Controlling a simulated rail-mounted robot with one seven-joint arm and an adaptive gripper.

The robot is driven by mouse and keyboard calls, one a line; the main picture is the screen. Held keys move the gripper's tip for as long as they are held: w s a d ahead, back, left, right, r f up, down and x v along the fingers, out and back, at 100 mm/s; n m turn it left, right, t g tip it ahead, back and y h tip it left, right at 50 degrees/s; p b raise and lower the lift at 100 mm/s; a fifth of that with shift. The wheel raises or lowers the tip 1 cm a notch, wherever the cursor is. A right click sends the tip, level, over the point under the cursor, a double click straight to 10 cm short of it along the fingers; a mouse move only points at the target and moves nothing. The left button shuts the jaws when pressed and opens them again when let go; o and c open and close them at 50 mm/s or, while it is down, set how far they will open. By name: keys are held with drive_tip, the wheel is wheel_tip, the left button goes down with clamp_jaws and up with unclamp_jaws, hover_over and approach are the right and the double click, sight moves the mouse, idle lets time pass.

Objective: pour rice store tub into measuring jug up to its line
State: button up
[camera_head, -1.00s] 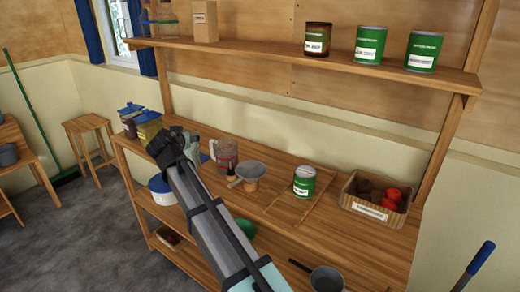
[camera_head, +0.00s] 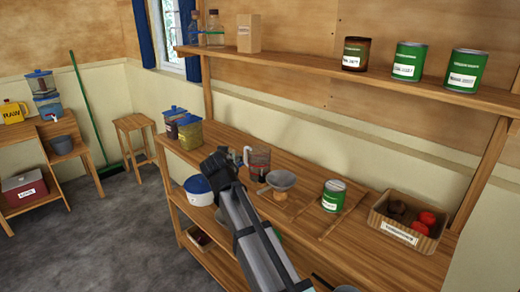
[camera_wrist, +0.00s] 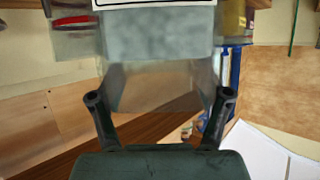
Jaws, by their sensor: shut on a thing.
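My gripper (camera_head: 222,160) is above the left part of the workbench, just left of the measuring jug. In the wrist view the gripper (camera_wrist: 160,97) is shut on a clear tub (camera_wrist: 160,85), taken to be the rice store tub. It has pale grey contents and a white label edge at the top of the picture. Its mouth is not clearly visible, and in the head view my gripper and arm hide it. The measuring jug (camera_head: 260,168) is clear, with a pale handle on its left and a red mark. It stands upright on the bench; its fill level is unclear.
A grey funnel-like bowl (camera_head: 281,182) stands right of the jug, then a green tin (camera_head: 333,196) and a labelled box (camera_head: 408,222). Two blue-lidded tubs (camera_head: 188,134) stand at the bench's left end. A shelf (camera_head: 330,72) with tins runs above.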

drive_tip(key=w+d+r+m+g+y+p, duration=0.3)
drive_tip(key=d+r+p, duration=0.3)
drive_tip(key=p, duration=0.4)
drive_tip(key=shift+w+m+g+y, duration=0.3)
drive_tip(key=shift+w+m, duration=0.2)
drive_tip(key=shift+w, duration=0.2)
drive_tip(key=shift+w+d+f+m+y, duration=0.1)
drive_tip(key=shift+w+d+m+y, duration=0.05)
drive_tip(key=shift+d+m+y, duration=0.15)
drive_tip(key=shift+w+d+r+m+g+y+p, duration=0.2)
drive_tip(key=shift+d+r+m+g+y+p, duration=0.1)
drive_tip(key=shift+m+g+y+p, duration=0.15)
idle(1.2)
drive_tip(key=shift+w+d+f+m+g+y+b, duration=0.2)
drive_tip(key=shift+d+f+m+g+y+b, duration=0.15)
drive_tip(key=shift+f+g+y, duration=0.15)
idle(1.3)
drive_tip(key=shift+w+d+r+m+g+y, duration=0.25)
drive_tip(key=shift+d+m+y, duration=0.1)
drive_tip(key=shift+m+y, duration=0.2)
idle(2.0)
